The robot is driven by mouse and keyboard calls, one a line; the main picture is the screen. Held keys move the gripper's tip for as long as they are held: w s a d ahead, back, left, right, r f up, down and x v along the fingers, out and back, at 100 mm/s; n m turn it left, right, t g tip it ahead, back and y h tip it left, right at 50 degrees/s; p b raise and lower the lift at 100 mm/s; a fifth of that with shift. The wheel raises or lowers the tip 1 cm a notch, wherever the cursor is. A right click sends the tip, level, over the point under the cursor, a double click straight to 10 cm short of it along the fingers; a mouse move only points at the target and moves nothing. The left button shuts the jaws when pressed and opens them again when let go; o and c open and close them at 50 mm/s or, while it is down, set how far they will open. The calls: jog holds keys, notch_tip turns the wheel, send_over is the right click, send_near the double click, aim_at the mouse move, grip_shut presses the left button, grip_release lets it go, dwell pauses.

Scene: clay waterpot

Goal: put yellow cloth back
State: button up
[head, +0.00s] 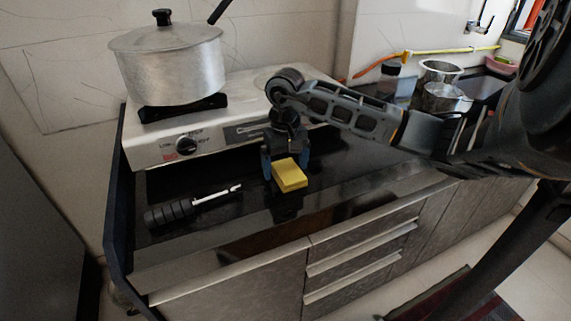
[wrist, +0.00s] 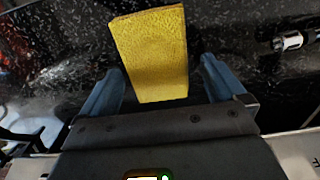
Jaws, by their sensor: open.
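The yellow cloth (head: 290,176) is a small folded block on the black counter, in front of the stove. It also shows in the wrist view (wrist: 152,52), where its near end lies between my two blue fingers. My gripper (head: 285,170) is over the counter at the cloth's back end, pointing down. In the wrist view my gripper (wrist: 163,82) is open, with a gap between each finger and the cloth. Whether the cloth rests flat under the fingers is hard to tell.
A silver stove (head: 245,125) with a lidded metal pot (head: 170,65) stands behind. A black-handled tool (head: 190,207) lies left of the cloth. Metal pots (head: 442,97) and a bottle (head: 390,70) stand at the right back. The counter's front edge is near the cloth.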

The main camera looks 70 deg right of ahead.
aim_at(285, 168)
notch_tip(285, 168, up, 12)
jog(key=b, duration=0.1)
jog(key=shift+f, duration=0.15)
